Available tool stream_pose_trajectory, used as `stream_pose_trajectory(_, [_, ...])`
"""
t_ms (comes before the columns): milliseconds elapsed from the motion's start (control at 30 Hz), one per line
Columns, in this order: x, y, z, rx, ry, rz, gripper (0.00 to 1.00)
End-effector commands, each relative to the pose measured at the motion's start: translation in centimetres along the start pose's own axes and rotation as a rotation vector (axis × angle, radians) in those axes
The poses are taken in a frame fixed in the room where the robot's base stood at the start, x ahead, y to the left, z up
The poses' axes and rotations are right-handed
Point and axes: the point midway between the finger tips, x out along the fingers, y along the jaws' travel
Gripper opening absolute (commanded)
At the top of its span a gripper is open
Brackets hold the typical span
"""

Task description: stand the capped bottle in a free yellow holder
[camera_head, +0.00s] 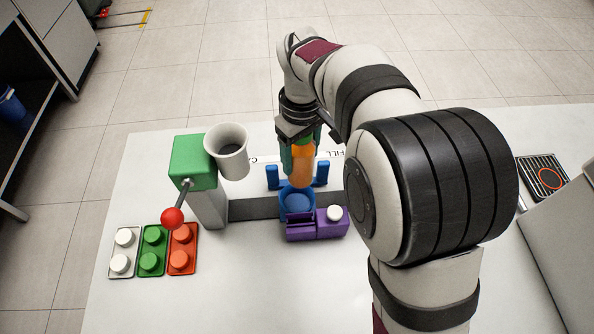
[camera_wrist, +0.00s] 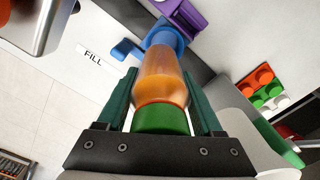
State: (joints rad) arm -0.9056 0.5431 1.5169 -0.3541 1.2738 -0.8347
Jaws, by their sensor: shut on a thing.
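My gripper (camera_head: 301,150) is shut on an orange bottle (camera_head: 302,167) and holds it upright. In the wrist view the bottle (camera_wrist: 160,78) has a green cap (camera_wrist: 161,119) between the green fingers of my gripper (camera_wrist: 162,105). The bottle's lower end is over or at the round blue cup (camera_head: 297,204), which also shows in the wrist view (camera_wrist: 165,34). I cannot tell whether the bottle touches the cup. No yellow holder shows in either view.
A green-topped juicer (camera_head: 193,162) with a red-knobbed lever and a white funnel (camera_head: 228,150) stands left. White, green and orange cap trays (camera_head: 183,262) lie front left. A purple block (camera_head: 317,228) sits in front of the cup. The table's front (camera_head: 255,295) is clear.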

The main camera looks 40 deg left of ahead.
Motion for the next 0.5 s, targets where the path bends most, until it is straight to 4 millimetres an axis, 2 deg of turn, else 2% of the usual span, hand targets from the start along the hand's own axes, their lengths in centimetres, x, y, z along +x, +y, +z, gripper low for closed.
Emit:
stream_pose_trajectory(133, [-2.4,5.0,-0.6,0.088,0.003,0.002,0.15])
stream_pose_trajectory(267, [-4.9,10.8,-0.2,0.2,0.003,0.002,0.15])
stream_pose_trajectory(400, [-6.7,16.8,2.1,0.344,0.0,0.002,0.15])
stream_pose_trajectory(500, [-7.2,20.3,4.6,0.452,-0.001,0.001,0.15])
